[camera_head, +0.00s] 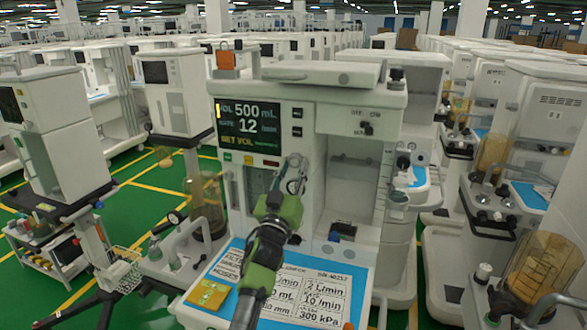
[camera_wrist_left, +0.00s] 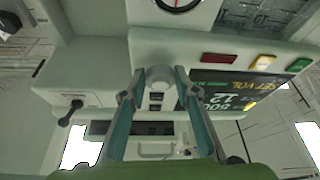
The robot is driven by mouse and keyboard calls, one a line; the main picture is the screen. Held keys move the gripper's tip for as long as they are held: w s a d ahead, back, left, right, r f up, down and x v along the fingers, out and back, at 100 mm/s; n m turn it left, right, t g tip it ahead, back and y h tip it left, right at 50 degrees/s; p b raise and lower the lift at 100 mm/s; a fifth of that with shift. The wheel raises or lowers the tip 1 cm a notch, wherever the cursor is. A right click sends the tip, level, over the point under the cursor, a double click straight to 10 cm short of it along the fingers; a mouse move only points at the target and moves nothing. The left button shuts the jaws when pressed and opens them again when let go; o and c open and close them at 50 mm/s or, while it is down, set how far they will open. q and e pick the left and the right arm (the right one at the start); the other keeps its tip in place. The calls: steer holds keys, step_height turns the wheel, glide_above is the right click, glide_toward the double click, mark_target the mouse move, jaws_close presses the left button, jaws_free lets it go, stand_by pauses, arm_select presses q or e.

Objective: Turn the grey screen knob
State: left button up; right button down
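The grey screen knob (camera_wrist_left: 159,78) is a small round knob on the cart's white front panel, beside the screen (camera_wrist_left: 225,92). In the left wrist view it sits between the two fingertips of my left gripper (camera_wrist_left: 159,75), with a finger on either side. The fingers are apart; firm contact with the knob does not show. In the head view my left gripper (camera_head: 293,178) reaches the panel below and right of the lit screen (camera_head: 249,128), and its fingers largely cover the knob. My right gripper is not in view.
Two dark buttons (camera_head: 297,113) are right of the screen. A work surface with a blue mat (camera_head: 232,252), printed labels and a yellow packet (camera_head: 207,294) lies below my left arm. An orange item (camera_head: 226,60) sits on top. Other carts stand close on both sides.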

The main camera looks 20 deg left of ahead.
arm_select(q)
steer(key=shift+m, duration=0.4)
steer(key=m+h, duration=0.1)
steer(key=m+h+p, duration=0.1)
steer(key=m, duration=0.1)
steer(key=shift+a+m, duration=0.2)
steer(key=shift+m, duration=0.1)
steer(key=m+h, duration=0.1)
steer(key=m, duration=0.1)
steer(key=m+h+p, duration=0.1)
steer(key=m+h, duration=0.1)
steer(key=m, duration=0.1)
steer(key=shift+a+r+g, duration=0.1)
steer(key=shift+a+g, duration=0.1)
steer(key=shift+g, duration=0.2)
steer(key=m+g+h+p, duration=0.1)
steer(key=m, duration=0.2)
steer(key=m+g+h+p, duration=0.1)
steer(key=m+p, duration=0.1)
steer(key=m, duration=0.2)
steer(key=shift+a+h, duration=0.15)
steer(key=shift+h, duration=0.15)
steer(key=shift+m, duration=0.3)
steer(key=o, duration=1.1)
steer(key=v, duration=1.2)
